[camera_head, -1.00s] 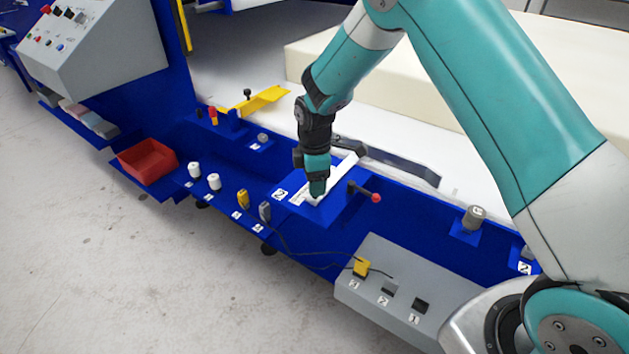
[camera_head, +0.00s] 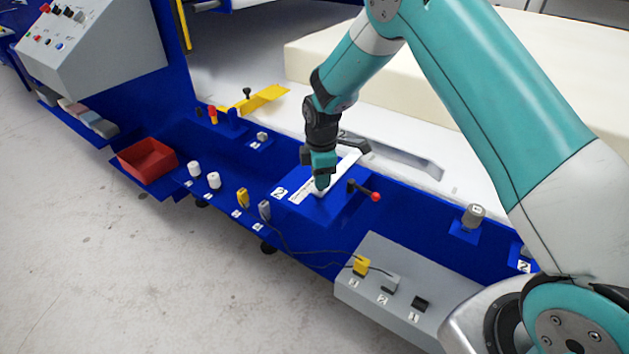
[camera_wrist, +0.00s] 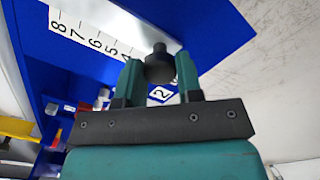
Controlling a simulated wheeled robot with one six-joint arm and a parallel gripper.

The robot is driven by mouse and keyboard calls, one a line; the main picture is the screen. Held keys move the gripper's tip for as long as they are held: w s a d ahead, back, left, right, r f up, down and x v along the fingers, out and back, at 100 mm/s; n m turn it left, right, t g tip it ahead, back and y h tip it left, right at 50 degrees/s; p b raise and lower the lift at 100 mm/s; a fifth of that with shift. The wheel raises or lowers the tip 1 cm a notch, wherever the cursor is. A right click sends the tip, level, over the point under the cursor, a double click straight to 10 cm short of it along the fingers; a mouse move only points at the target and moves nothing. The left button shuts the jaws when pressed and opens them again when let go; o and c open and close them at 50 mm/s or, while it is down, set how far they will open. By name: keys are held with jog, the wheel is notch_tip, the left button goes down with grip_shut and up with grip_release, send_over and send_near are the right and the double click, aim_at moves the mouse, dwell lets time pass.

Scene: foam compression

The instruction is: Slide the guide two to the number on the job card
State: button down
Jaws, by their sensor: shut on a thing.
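My gripper (camera_head: 322,184) is over the blue block marked 2, at the white scale strip (camera_head: 300,190). In the wrist view its two teal fingers (camera_wrist: 159,80) are shut on a dark round knob (camera_wrist: 160,64), taken as that of guide two. The scale strip (camera_wrist: 95,38) there shows 8, 7, 6, 5 and part of a 4 beside the left finger. The knob stands beyond the readable numbers, so its exact value is hidden. A 2 label (camera_wrist: 160,94) shows between the fingers. No job card can be made out.
A lever with a red ball (camera_head: 376,197) stands close right of the gripper. A yellow guide (camera_head: 262,98), a red bin (camera_head: 148,160), white knobs (camera_head: 213,180) and a grey socket box (camera_head: 400,300) with a cable are along the blue rail. Cream foam (camera_head: 450,95) lies behind.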

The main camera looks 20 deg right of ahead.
jog(key=w+d, duration=0.1)
jog(key=d, duration=0.1)
jog(key=w+d, duration=0.2)
jog(key=shift+w+d, duration=0.1)
jog(key=shift+d, duration=0.1)
jog(key=c, duration=0.8)
grip_release()
notch_tip(320, 180, up, 18)
jog(key=shift+f+b, duration=0.25)
jog(key=shift+b, duration=0.55)
